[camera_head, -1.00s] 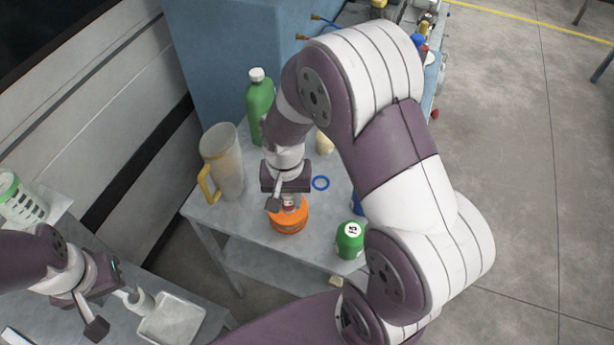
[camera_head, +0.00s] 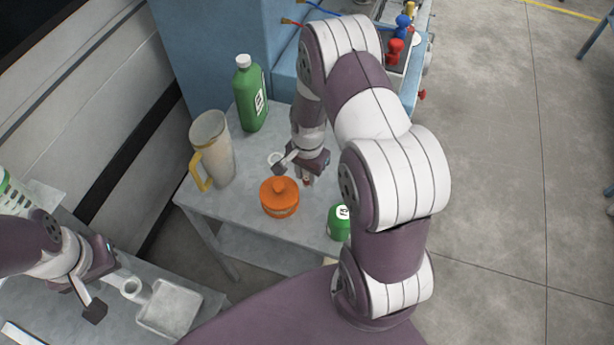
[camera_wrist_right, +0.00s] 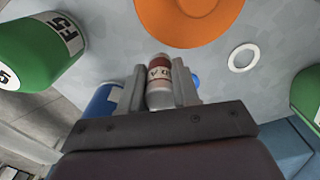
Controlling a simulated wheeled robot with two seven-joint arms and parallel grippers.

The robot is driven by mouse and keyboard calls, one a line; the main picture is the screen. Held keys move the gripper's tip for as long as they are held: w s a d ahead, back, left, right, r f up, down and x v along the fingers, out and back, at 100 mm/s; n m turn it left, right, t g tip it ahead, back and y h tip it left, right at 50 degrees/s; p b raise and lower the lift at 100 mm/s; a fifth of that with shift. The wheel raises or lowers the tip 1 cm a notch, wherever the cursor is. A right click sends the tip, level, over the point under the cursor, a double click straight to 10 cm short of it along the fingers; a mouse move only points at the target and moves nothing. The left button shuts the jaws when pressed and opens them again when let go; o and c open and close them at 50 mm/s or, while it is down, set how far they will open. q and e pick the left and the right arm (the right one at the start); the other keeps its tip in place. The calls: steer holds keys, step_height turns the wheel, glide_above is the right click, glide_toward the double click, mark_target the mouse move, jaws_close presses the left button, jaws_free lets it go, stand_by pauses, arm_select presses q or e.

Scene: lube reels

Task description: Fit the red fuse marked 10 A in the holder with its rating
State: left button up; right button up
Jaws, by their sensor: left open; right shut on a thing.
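A small fuse (camera_wrist_right: 159,84) with a red band, a pale body and a printed label ending in "A" sits upright between the fingers of my right gripper (camera_wrist_right: 160,88) in the right wrist view. The rest of its marking is turned away. In the head view my right gripper (camera_head: 299,178) is above the grey table, just behind and right of the orange lidded pot (camera_head: 280,198), shut on the fuse, whose red part (camera_head: 306,181) barely shows. My left gripper (camera_head: 106,291) is open and empty at lower left. I cannot make out a fuse holder.
A green bottle (camera_head: 251,95), a beige jug (camera_head: 213,150) and a small green container (camera_head: 339,223) stand on the table. A white ring (camera_wrist_right: 243,57) lies near the orange pot. A white tray (camera_head: 168,308) is near my left gripper.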

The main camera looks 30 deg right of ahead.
step_height(320, 180, down, 3)
steer(key=shift+w+d+r, duration=0.1)
steer(key=shift+w+r, duration=0.05)
steer(key=o, duration=1)
